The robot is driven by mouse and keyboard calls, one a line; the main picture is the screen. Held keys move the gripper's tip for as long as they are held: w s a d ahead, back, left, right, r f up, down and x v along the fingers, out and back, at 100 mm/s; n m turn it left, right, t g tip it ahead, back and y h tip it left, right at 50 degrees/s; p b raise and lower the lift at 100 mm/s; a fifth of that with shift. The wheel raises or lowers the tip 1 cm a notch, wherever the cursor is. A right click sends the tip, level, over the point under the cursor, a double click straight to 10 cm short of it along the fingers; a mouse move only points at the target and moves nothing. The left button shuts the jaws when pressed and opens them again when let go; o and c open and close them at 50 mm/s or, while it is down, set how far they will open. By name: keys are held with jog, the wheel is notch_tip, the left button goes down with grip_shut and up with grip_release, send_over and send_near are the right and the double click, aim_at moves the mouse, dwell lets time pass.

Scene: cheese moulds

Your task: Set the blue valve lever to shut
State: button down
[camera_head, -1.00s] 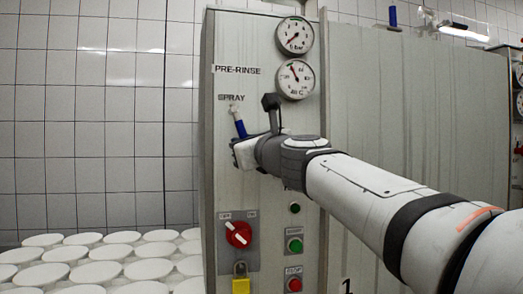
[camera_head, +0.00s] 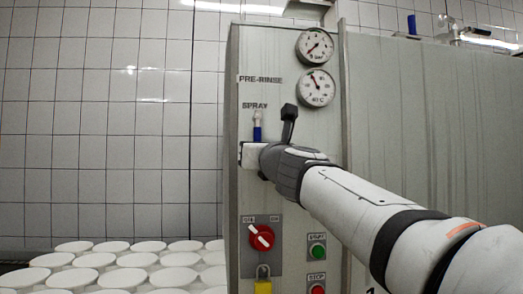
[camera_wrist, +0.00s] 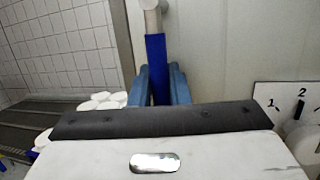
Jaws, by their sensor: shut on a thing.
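The blue valve lever (camera_head: 257,133) hangs nearly straight down from a pale pivot under the SPRAY label on the grey panel. In the wrist view the blue lever (camera_wrist: 155,50) runs from the pale pivot at the top down between my fingers. My gripper (camera_wrist: 158,80) is shut on the lever, one bluish finger on each side. In the head view my gripper (camera_head: 257,145) covers the lever's lower end, so its tip is hidden there.
Two round gauges (camera_head: 315,46) sit above on the panel (camera_head: 290,200). A red rotary switch (camera_head: 262,236), a yellow padlock (camera_head: 263,285) and push buttons (camera_head: 317,252) are below. White moulds (camera_head: 130,259) stand at the left. Another blue handle (camera_head: 411,25) shows at upper right.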

jog(key=shift+s+r, duration=0.15)
jog(key=shift+r, duration=0.25)
jog(key=c, duration=1.4)
grip_release()
jog(key=shift+f, duration=0.2)
jog(key=b+v, duration=0.1)
jog(key=v, duration=0.7)
